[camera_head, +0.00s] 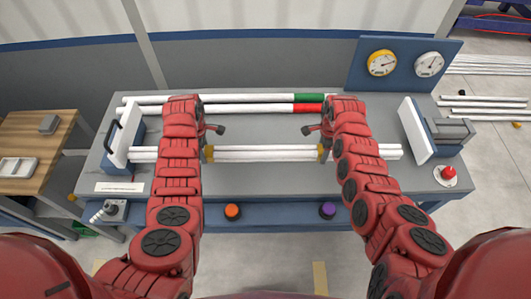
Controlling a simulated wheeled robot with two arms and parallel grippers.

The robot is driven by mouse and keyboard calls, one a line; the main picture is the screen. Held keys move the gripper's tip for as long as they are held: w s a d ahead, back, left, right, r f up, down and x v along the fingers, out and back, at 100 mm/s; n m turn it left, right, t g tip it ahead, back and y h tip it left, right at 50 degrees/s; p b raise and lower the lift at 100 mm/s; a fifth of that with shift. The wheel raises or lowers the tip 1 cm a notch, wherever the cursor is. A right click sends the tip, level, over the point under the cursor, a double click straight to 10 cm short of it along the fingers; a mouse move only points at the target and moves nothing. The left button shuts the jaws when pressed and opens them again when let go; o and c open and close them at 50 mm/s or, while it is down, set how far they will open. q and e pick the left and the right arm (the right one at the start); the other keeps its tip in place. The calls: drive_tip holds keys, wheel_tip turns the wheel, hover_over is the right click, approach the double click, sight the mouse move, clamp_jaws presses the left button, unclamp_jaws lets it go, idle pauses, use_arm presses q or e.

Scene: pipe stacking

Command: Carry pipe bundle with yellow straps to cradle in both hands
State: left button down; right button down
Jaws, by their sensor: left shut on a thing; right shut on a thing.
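The bundle of white pipes with yellow straps (265,153) lies crosswise over the middle of the grey worktable (265,185). One yellow strap shows near each of my grippers. My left gripper (208,135) is shut on the bundle beside the left strap. My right gripper (322,135) is shut on it beside the right strap. The fingertips are largely hidden by my arms. The bundle looks about level; I cannot tell whether it touches the table. I cannot clearly make out which fixture is the cradle.
White pipes with a green end (309,97) and a red end (308,108) lie behind the bundle. White upright plates stand at the left (121,134) and right (416,130). Two gauges (382,63) stand at the back right. A red button (448,172) sits at the right edge.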

use_arm(q)
drive_tip(key=shift+r, duration=0.1)
